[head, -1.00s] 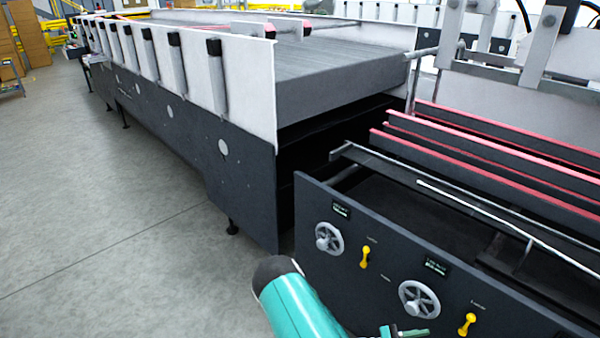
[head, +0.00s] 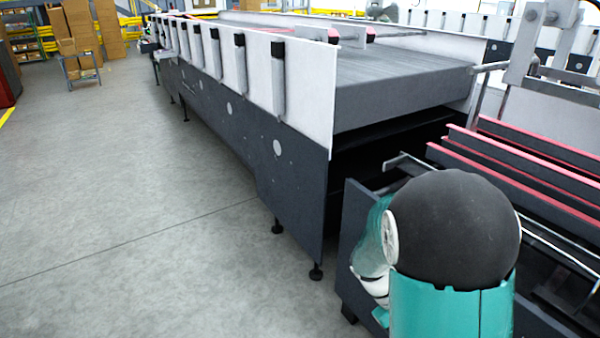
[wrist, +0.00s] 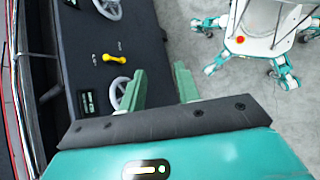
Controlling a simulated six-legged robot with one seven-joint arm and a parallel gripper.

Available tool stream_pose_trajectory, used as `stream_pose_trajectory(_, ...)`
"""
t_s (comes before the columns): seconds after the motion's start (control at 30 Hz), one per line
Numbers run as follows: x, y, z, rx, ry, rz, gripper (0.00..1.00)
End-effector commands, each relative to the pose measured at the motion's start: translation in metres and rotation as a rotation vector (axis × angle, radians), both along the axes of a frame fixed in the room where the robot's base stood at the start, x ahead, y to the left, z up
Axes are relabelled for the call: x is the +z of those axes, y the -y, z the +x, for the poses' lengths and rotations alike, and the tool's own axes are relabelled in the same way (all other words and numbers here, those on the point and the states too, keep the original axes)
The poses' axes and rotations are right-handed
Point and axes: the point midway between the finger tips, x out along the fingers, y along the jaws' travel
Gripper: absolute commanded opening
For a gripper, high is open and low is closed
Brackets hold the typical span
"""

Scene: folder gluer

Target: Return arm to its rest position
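My arm (head: 452,300), teal with a dark rounded joint, is raised in the right foreground of the head view and covers most of the machine's control panel. My gripper is hidden there. In the wrist view my gripper (wrist: 161,85) has its two green fingers apart, with nothing between them. It is in front of the dark control panel (wrist: 75,55). The left finger partly overlaps the wheel in the picture.
The long folder gluer (head: 270,150) runs back from the centre, with red-edged rails (head: 540,150) at right. Open grey floor (head: 130,200) lies left. Cartons (head: 80,25) and a cart (head: 82,68) stand far back. My own legs (wrist: 215,65) show in the wrist view.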

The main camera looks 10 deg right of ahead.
Motion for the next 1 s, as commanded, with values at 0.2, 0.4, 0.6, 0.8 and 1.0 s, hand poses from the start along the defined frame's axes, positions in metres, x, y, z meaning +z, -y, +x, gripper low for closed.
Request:
stream_pose_trajectory(0.2, 0.049, -0.034, 0.0, -0.056, 0.242, 0.138, 0.32)
stream_pose_trajectory(0.4, 0.093, -0.065, -0.005, -0.091, 0.454, 0.255, 0.32)
stream_pose_trajectory(0.6, 0.136, -0.093, -0.016, -0.113, 0.666, 0.367, 0.32)
stream_pose_trajectory(0.8, 0.177, -0.12, -0.032, -0.122, 0.874, 0.471, 0.32)
stream_pose_trajectory(1.0, 0.205, -0.14, -0.047, -0.119, 1.029, 0.546, 0.32)
